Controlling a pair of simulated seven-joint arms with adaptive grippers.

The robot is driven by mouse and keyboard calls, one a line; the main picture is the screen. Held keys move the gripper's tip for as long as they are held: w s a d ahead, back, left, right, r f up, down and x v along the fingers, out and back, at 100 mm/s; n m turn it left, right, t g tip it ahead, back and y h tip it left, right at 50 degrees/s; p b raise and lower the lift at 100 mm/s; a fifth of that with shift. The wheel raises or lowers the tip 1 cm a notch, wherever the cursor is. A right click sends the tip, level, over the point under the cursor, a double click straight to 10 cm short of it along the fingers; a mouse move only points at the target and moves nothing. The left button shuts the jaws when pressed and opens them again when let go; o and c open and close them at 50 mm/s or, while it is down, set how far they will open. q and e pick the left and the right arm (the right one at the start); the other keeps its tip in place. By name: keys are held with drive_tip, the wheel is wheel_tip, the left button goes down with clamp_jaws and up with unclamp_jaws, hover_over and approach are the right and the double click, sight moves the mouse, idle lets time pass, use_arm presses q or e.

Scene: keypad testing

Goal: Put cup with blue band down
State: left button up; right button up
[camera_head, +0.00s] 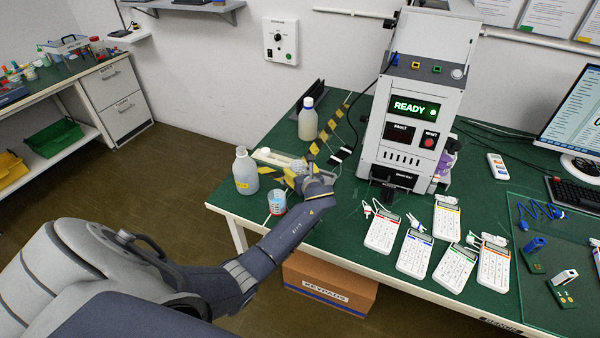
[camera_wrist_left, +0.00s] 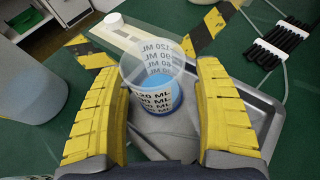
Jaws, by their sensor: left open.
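A clear measuring cup (camera_wrist_left: 155,78) with ML markings and blue in its lower part stands upright between my left gripper's yellow fingers (camera_wrist_left: 160,88) in the left wrist view. The fingers are open, one on each side of it. A grey metal tray (camera_wrist_left: 262,118) is under and beside the cup. In the head view my left gripper (camera_head: 304,178) is over the left part of the green table and largely hides this spot. Another small cup (camera_head: 277,203) with blue and red on it stands near the table's left edge. My right gripper is not in view.
A large white bottle (camera_head: 244,172) stands left of the gripper, and another bottle (camera_head: 308,119) behind it. A test machine (camera_head: 416,100) reading READY stands to the right. Several keypads (camera_head: 412,254) lie in front of it. Yellow-black tape (camera_wrist_left: 205,30) marks the table.

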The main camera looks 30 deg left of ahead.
use_arm(q)
drive_tip(key=shift+r, duration=0.1)
drive_tip(key=v, duration=1.2)
drive_tip(key=shift+r, duration=0.1)
